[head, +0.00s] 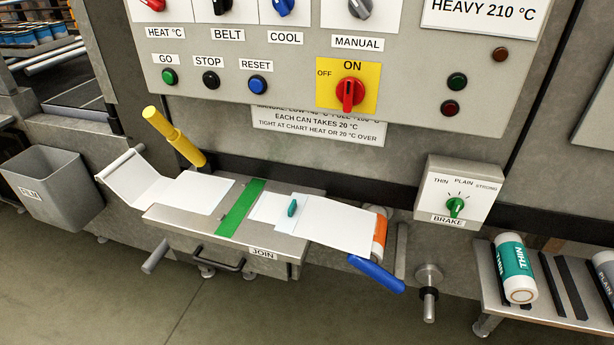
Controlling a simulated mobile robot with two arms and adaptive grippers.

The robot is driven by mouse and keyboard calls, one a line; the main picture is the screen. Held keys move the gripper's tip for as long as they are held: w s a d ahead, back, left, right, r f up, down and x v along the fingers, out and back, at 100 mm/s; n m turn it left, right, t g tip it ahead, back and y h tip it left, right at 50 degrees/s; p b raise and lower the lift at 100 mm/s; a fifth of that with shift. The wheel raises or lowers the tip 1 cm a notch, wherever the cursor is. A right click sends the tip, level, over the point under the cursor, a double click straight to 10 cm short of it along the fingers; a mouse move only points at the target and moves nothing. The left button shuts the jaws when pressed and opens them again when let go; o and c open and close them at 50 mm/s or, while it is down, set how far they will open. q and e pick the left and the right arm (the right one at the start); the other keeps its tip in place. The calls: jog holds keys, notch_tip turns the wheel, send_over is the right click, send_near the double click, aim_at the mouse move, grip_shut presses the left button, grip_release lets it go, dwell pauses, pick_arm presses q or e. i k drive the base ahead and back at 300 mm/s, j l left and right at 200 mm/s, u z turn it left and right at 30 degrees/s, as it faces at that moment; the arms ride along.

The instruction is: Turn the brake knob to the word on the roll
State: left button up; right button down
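The brake box (433,198) hangs at the right of the machine. Its green brake knob (455,207) sits below the words THIN, PLAIN and STRONG, left to right. The knob looks roughly upright, near PLAIN, but its exact pointing is too small to be sure. A roll with an orange band (380,238) sits at the right end of the join table, partly under white film; I can read no word on it. A roll with a teal label reading THIN (514,262) lies on the right shelf. A roll marked PLAIN (605,268) is cut by the right edge. Neither gripper is in view.
The join table (285,246) carries white film and a green strip, with yellow (173,136) and blue (376,273) handles. The control panel (220,88) is above, with a red ON/OFF switch (349,94). A grey bin (52,190) stands left. Floor in front is clear.

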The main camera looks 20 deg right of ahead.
aim_at(455, 205)
jog(key=z, duration=1.45)
